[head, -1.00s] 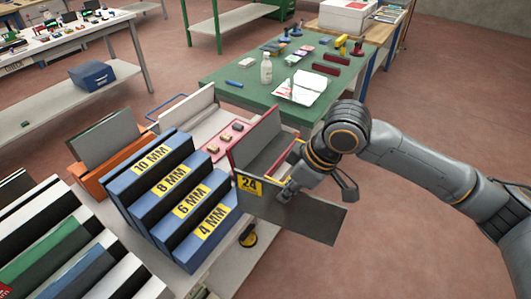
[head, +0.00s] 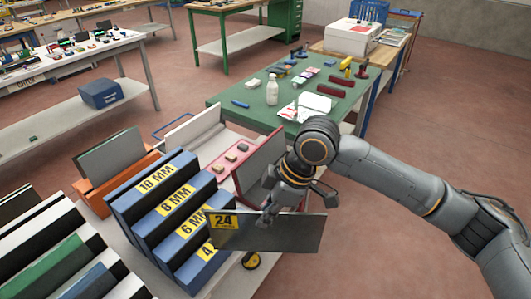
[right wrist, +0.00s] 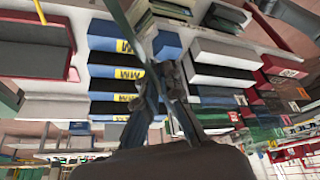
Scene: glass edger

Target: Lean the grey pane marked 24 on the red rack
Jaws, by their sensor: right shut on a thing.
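My right gripper (head: 266,217) is shut on the grey pane marked 24 (head: 290,236), near its upper edge. The pane has a yellow label at its upper left and hangs in front of the blue stepped rack, covering part of the 4 MM label. The red rack (head: 236,181) stands just behind the gripper, with a grey panel in it; my arm hides part of it. In the right wrist view the pane (right wrist: 180,92) shows nearly edge-on between the fingers, and the red rack (right wrist: 73,45) is at the upper left. My left gripper is not in view.
The blue stepped rack (head: 150,207) with thickness labels is left of the pane. An orange rack (head: 97,199) with a grey pane is farther left. A green table (head: 240,92) with bottle and tools stands behind. Open floor (head: 400,260) lies to the right.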

